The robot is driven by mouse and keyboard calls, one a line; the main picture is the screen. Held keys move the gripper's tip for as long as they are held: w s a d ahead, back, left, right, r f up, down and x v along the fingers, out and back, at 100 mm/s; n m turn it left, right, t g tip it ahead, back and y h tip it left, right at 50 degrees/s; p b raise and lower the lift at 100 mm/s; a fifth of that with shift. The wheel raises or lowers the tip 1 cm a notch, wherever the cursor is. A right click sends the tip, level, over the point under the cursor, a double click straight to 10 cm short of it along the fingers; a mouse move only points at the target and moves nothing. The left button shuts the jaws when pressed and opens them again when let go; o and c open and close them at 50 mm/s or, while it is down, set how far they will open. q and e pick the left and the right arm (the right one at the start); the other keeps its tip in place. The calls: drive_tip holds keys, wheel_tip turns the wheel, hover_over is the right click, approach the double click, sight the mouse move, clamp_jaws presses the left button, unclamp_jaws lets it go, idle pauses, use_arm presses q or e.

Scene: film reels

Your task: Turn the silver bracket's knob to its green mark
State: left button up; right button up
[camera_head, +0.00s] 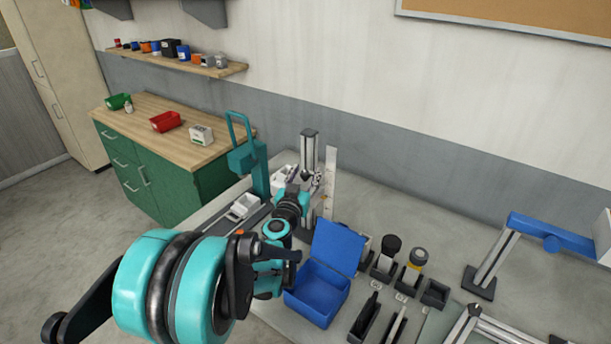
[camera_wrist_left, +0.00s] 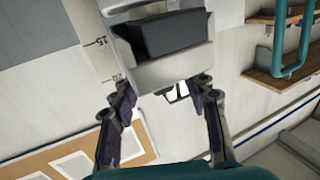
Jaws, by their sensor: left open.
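A silver upright post (camera_head: 309,152) stands at the back of the grey bench, beside a white ruler strip (camera_head: 329,185). In the left wrist view, a silver bracket (camera_wrist_left: 165,72) with a dark front face sits close ahead of the fingers, and the numbered ruler strip (camera_wrist_left: 98,45) runs on its left. I cannot make out a knob or a green mark. My left gripper (camera_head: 317,181) is near the post. It also shows in the left wrist view (camera_wrist_left: 160,95), open, its fingers spread with nothing between them.
An open blue box (camera_head: 318,292) stands right of my left arm. Dark-topped bottles (camera_head: 413,262) in holders and several slotted black blocks (camera_head: 366,318) lie further right. A teal stand (camera_head: 250,160) rises left of the post. A blue-topped frame (camera_head: 553,232) stands at right.

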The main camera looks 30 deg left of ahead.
use_arm(q)
clamp_jaws()
drive_tip(key=shift+h, duration=0.3)
drive_tip(key=m+h, duration=0.2)
drive_tip(key=shift+a+t+h+b, duration=0.15)
drive_tip(key=shift+t+h+b, duration=0.15)
drive_tip(key=shift+h, duration=0.1)
drive_tip(key=m+h, duration=0.3)
drive_tip(key=h, duration=0.2)
drive_tip(key=shift+m+b, duration=0.3)
drive_tip(key=m+g+h, duration=0.2)
drive_tip(key=h, duration=0.2)
drive_tip(key=m+g+h, duration=0.2)
drive_tip(key=m+h, duration=0.1)
drive_tip(key=shift+h, duration=0.4)
drive_tip(key=shift+m+g, duration=0.3)
drive_tip(key=shift+m, duration=0.1)
